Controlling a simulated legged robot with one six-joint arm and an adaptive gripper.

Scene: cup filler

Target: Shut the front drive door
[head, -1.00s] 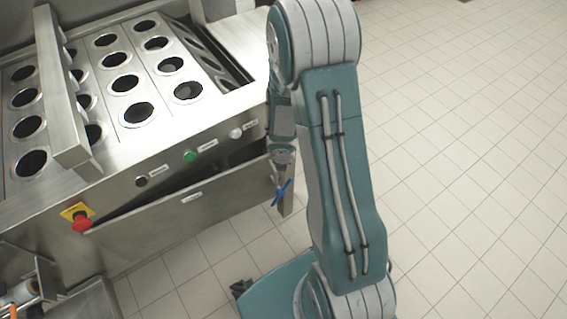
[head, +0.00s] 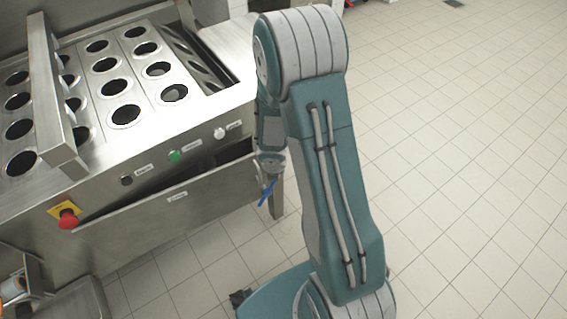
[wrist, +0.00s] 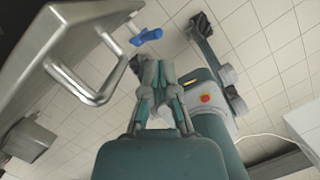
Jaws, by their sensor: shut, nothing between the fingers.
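The front drive door (head: 165,218) is the steel panel on the machine's front, below the buttons. In the head view its top edge stands out from the body, leaving a dark wedge-shaped gap, so it is open. A blue handle (head: 267,192) shows near its right end, close to my wrist; a blue handle also shows in the wrist view (wrist: 147,36). My gripper (wrist: 152,64) is shut and empty, right of a bent metal bar (wrist: 85,92) on a steel part and below the blue handle. My arm hides the fingers in the head view.
The steel cup filler (head: 110,145) has rows of round holes on top. A red stop button (head: 68,218) and a green button (head: 174,156) are on its front. A steel tray (head: 75,300) is at lower left. The tiled floor (head: 450,150) to the right is clear.

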